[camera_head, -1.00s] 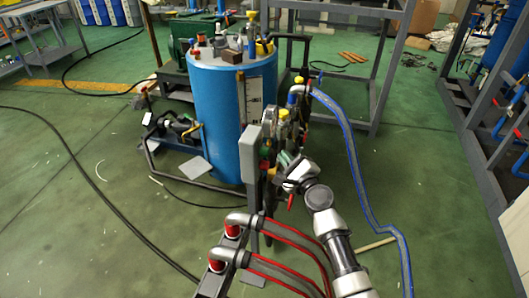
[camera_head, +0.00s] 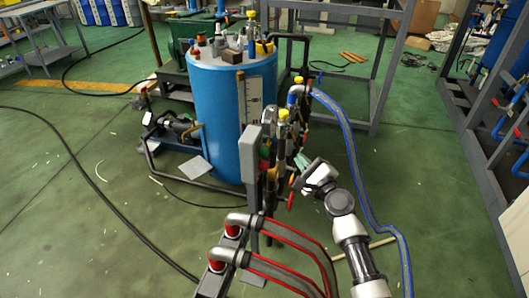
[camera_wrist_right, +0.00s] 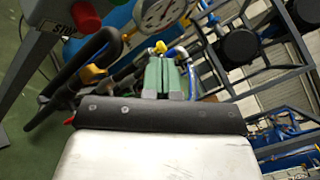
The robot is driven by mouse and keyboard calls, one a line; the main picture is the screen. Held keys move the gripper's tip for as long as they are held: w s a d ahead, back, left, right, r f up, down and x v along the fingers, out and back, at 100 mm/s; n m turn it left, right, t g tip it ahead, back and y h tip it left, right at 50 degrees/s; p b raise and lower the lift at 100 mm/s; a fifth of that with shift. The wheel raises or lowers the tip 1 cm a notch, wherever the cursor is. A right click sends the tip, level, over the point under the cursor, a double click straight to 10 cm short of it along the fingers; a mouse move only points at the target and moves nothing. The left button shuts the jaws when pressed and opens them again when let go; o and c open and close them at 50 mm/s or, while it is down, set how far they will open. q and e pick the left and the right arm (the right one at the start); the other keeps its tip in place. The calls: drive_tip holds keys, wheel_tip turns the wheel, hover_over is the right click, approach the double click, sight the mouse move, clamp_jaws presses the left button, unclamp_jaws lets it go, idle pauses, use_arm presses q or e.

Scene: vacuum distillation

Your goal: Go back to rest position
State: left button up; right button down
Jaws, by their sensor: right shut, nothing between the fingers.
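My right gripper (camera_head: 302,170) is beside the valve rack, just right of the grey box on its post. Its fingertips are small in the head view. In the right wrist view the green fingers of my right gripper (camera_wrist_right: 168,78) lie together, shut, with nothing between them. My right arm reaches up from the bottom right. My left gripper is in neither view.
The blue tank (camera_head: 219,115) stands left of the yellow-topped valves (camera_head: 283,116) and the grey box (camera_head: 253,146). A blue hose (camera_head: 352,160) runs right of my arm. Red-striped hoses (camera_head: 290,240) lie in front. A gauge (camera_wrist_right: 160,12) shows close in the wrist view. Open green floor lies left.

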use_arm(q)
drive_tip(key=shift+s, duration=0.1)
use_arm(e)
drive_tip(key=s+d+f+n+g+h+p, duration=0.1)
drive_tip(key=s+f+n+g+p, duration=0.2)
drive_tip(key=s+f, duration=0.5)
drive_tip(key=s+d+f+n+g+h+p, duration=0.1)
drive_tip(key=s+f+n+g+h, duration=0.2)
drive_tip(key=f, duration=0.8)
drive_tip(key=s+f+n+g+p, duration=0.25)
drive_tip(key=s+f+n, duration=0.25)
drive_tip(key=s+f, duration=0.4)
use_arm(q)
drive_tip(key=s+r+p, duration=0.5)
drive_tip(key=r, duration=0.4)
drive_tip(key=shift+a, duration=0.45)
use_arm(e)
drive_tip(key=s+d+f+n+g+h, duration=0.1)
drive_tip(key=s+f+n, duration=0.3)
drive_tip(key=s, duration=0.7)
drive_tip(key=s+d+f+n+g+h, duration=0.1)
drive_tip(key=s+f+n+g, duration=0.3)
drive_tip(key=s, duration=0.8)
drive_tip(key=s+d+f+n+g+h, duration=0.1)
drive_tip(key=s+d+f+n+g, duration=0.2)
drive_tip(key=s, duration=0.9)
drive_tip(key=shift+s+d+f+n, duration=0.15)
drive_tip(key=shift+d+f+n, duration=0.2)
drive_tip(key=shift+f+n, duration=0.6)
